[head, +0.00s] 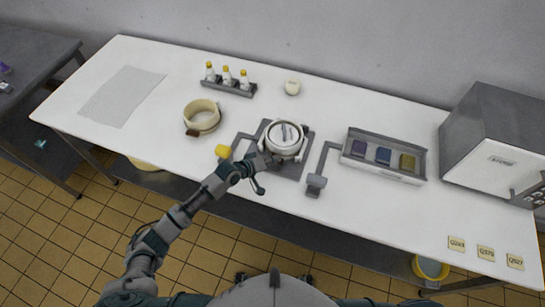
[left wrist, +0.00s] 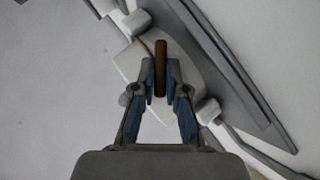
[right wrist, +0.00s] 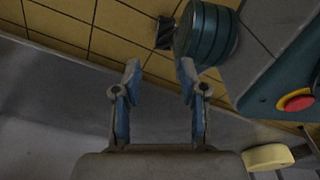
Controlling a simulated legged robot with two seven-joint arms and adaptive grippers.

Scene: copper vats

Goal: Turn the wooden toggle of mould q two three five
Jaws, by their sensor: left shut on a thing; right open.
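A round white mould (head: 285,138) sits on a dark grey plate in the middle of the white table. My left gripper (head: 268,160) is at its front left side. In the left wrist view the left gripper (left wrist: 160,88) is shut on a brown wooden toggle (left wrist: 160,62), seen edge-on between the fingertips, against a pale body. The left gripper hides the toggle in the head view. I cannot read a number on this mould. My right gripper (right wrist: 160,75) is open and empty in the right wrist view; it does not show in the head view.
A cream ring mould (head: 202,114) with a brown toggle stands at the left. A grey tray (head: 384,171) with coloured blocks and a grey box machine (head: 490,135) stand right.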

